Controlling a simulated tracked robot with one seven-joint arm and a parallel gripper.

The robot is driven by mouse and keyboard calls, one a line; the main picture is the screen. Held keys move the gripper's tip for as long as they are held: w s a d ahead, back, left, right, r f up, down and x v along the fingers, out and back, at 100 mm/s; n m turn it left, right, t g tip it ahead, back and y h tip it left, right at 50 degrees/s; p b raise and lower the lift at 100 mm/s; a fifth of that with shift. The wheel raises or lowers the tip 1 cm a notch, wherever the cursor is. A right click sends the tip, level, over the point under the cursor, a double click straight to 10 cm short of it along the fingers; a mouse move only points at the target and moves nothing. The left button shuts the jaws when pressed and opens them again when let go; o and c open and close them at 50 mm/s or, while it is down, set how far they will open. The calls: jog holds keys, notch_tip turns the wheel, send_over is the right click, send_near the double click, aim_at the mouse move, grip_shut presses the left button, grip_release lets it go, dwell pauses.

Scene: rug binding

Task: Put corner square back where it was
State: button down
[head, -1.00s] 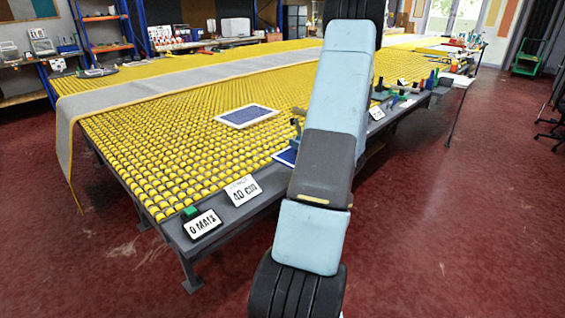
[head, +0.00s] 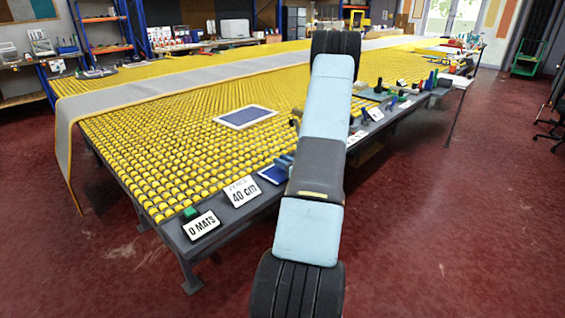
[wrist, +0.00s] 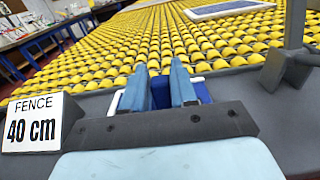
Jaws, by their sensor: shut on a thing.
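My gripper (head: 284,161) is at the front edge of the roller table, partly hidden behind my arm in the head view. In the wrist view its two blue fingers (wrist: 163,93) are close together.
A larger white-framed blue panel (head: 245,117) lies on the yellow rollers. The "40 cm" sign (head: 242,192) and "0 MATS" sign (head: 201,225) stand on the front ledge. A grey upright piece (wrist: 290,60) is right of my gripper. Tools (head: 375,113) line the ledge farther right.

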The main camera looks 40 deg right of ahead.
jog(key=c, duration=0.9)
grip_release()
jog(key=shift+f, duration=0.1)
